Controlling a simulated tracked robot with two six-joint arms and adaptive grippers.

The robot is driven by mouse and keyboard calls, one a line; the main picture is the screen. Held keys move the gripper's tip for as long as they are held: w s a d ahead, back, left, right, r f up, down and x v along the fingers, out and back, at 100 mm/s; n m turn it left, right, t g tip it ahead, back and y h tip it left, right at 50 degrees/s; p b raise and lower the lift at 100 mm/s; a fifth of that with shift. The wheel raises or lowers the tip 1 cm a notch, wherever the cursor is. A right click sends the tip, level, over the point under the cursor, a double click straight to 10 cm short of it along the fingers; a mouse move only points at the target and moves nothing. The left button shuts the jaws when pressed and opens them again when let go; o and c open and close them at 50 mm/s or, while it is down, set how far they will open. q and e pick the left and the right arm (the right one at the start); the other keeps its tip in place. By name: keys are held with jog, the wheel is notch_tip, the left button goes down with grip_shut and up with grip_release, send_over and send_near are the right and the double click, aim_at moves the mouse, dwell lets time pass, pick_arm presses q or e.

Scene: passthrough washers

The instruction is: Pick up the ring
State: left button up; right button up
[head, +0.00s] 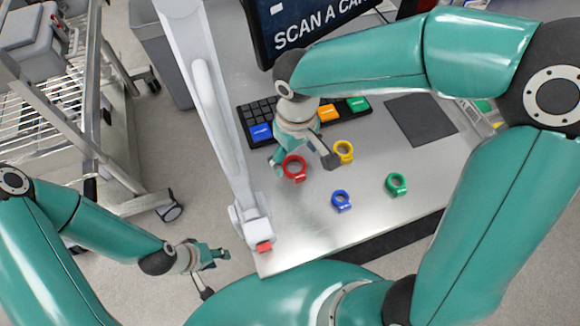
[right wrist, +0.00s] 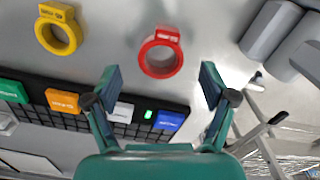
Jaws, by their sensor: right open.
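Several rings with small tabs lie on the grey table: a red ring (head: 300,177), a yellow ring (head: 348,159), a blue ring (head: 343,206) and a green ring (head: 399,190). My right gripper (head: 303,164) is open and empty above the table at the red ring, partly covering it in the head view. In the right wrist view the red ring (right wrist: 161,73) lies just beyond the gap between the open fingertips (right wrist: 160,84), and the yellow ring (right wrist: 59,49) is off to the left. My left gripper (head: 213,274) is open and empty, away from the table at the lower left.
A black keyboard (head: 287,113) with coloured keys lies behind the rings, below a screen (head: 310,22). A dark mat (head: 421,119) lies at the right. A white post (head: 212,95) stands at the table's left edge, and a wire cart (head: 75,100) stands further left.

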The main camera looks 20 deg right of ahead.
aim_at(295, 169)
jog(key=shift+f, duration=1.6)
jog(key=shift+c, duration=0.4)
jog(key=c, duration=0.9)
jog(key=shift+c, duration=0.2)
jog(key=shift+r, duration=0.15)
